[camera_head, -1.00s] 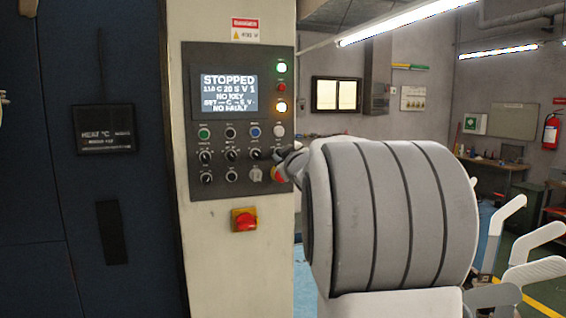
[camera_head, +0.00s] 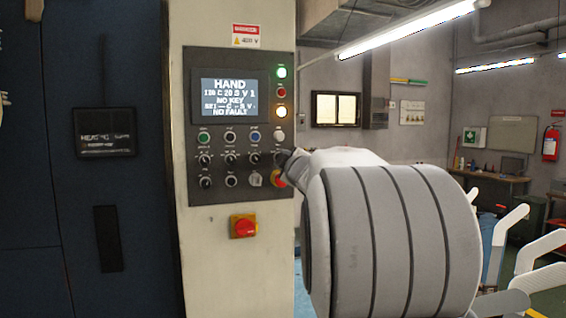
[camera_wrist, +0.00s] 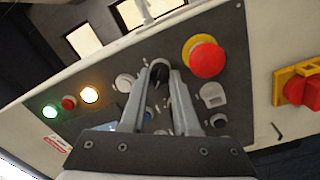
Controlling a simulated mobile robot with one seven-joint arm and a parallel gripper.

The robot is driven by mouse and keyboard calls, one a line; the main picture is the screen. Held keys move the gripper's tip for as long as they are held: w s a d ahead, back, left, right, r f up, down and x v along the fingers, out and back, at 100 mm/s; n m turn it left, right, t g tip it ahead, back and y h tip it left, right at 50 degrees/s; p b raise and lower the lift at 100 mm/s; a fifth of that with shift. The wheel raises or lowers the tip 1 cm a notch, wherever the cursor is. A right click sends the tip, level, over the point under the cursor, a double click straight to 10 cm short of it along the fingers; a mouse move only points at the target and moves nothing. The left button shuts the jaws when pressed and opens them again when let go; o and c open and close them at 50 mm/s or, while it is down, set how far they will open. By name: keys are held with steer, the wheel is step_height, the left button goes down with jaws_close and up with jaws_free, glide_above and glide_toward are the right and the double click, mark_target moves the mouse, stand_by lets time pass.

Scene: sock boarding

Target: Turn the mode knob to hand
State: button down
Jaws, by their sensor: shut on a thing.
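The control panel (camera_head: 238,195) is on the cream cabinet front, and its display (camera_head: 229,97) reads HAND, NO KEY, NO FAULT. My gripper (camera_head: 282,158) reaches the right end of its row of black knobs. In the wrist view, the two fingers of my gripper (camera_wrist: 162,74) are shut on a black knob (camera_wrist: 158,65), one finger on each side. The fingers hide much of this knob, so its pointer and label cannot be read. In the head view, my gripper covers the knob.
A red emergency-stop button (camera_wrist: 206,58) sits close beside the held knob, with a grey key switch (camera_wrist: 212,94) near it. A red and yellow switch (camera_head: 243,226) is below the panel. Other black knobs (camera_head: 230,159) lie to the left.

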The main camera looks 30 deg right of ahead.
steer(key=c, duration=0.6)
jaws_free()
steer(key=shift+c, duration=0.2)
